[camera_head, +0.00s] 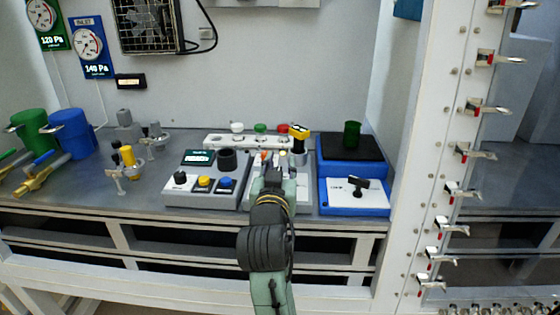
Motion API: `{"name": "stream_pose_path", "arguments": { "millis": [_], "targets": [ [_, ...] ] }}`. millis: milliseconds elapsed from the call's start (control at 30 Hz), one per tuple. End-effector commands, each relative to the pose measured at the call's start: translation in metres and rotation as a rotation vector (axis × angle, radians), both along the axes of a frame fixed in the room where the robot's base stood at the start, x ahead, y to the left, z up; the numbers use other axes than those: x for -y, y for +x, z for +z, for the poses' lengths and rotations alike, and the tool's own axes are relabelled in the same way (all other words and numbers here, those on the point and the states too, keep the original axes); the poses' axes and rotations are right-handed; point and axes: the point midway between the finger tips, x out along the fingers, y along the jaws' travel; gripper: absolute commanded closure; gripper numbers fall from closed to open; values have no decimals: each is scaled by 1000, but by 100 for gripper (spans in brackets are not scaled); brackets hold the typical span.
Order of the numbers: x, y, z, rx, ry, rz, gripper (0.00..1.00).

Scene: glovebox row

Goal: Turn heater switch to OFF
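A blue unit (330,197) with a black top plate stands on the bench right of centre and looks like the heater. Its white front panel carries a black handle-shaped switch (359,185). The switch's label is too small to read, so I cannot tell its setting. My gripper (272,178) is at the end of my green arm, left of the blue unit and apart from the switch. It is over a light-coloured panel (252,194). My own wrist hides the fingers, so I cannot tell whether they are open.
A green beaker (352,135) stands on the black plate. A yellow-and-black topped cylinder (299,146) stands just beyond my gripper. A white frame post (412,160) with clamps bounds the right side.

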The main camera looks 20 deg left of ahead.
Motion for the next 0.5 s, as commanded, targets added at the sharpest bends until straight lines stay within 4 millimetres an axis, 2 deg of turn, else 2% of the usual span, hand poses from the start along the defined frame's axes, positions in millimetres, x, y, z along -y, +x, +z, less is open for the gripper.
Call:
{"name": "stream_pose_path", "arguments": {
  "millis": [233,500],
  "targets": [
    [0,1,0,0,0,0,70],
    [0,1,0,0,0,0,87]
  ]
}}
